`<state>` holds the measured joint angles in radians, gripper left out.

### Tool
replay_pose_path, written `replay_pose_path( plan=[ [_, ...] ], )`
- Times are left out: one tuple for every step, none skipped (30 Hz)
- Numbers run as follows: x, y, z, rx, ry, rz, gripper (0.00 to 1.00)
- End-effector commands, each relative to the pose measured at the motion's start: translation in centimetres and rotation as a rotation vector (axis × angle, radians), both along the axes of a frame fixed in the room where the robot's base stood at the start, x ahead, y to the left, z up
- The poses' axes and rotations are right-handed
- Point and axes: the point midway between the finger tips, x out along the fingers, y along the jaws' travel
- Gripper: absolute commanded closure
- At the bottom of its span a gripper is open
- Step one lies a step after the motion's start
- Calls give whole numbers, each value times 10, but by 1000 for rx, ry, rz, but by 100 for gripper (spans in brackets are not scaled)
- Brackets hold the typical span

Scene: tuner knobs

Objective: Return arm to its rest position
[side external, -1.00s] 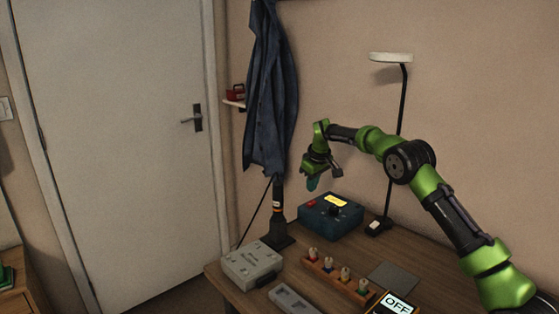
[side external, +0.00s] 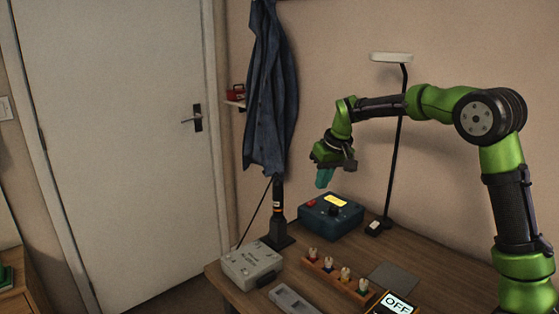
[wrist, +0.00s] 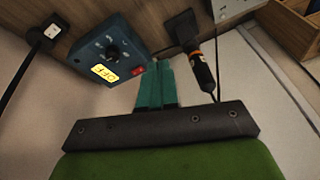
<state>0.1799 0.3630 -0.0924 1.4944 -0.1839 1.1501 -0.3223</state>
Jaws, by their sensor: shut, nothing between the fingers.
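My gripper (side external: 325,177) is in the air above the blue tuner box in the side view, with its teal fingers pointing down. In the wrist view its two teal fingers (wrist: 157,84) lie together, with nothing between them. The blue tuner box (side external: 330,217) stands on the table below the gripper, apart from it. In the wrist view the box (wrist: 95,50) shows a black knob, a lit yellow display and a red switch. My arm is bent, with its elbow raised at the right.
The wooden table (side external: 240,297) also holds a grey box (side external: 252,266), a rack of several coloured pegs (side external: 340,277), a sign reading OFF (side external: 397,304) and a lamp (side external: 390,57). A dark coat (side external: 270,100) hangs at the left. The air around the gripper is clear.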

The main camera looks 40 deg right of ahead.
Motion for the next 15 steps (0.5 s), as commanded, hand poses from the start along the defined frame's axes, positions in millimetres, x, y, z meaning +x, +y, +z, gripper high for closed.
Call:
replay_pose_path(
  plan=[
    [-22, 17, 11, 25, -21, -16, 100],
    [-34, 25, 15, 39, -30, -28, 100],
    [-50, 37, 19, 58, -44, -42, 100],
    [-62, 45, 22, 72, -53, -50, 100],
    [-75, 53, 24, 83, -63, -58, 100],
    [-91, 63, 26, 101, -77, -68, 100],
    [-104, 71, 27, 111, -87, -73, 100],
    [-117, 78, 28, 122, -96, -79, 100],
    [-134, 87, 28, 137, -110, -84, 100],
    [-146, 94, 28, 146, -122, -87, 100],
    [-159, 100, 27, 154, -132, -89, 100],
    [-175, 108, 26, 167, -147, -89, 100],
    [-186, 113, 24, 173, -159, -89, 100],
    [-197, 117, 23, 179, -171, -86, 100],
    [-210, 123, 20, 187, -185, -82, 100]
  ],
)
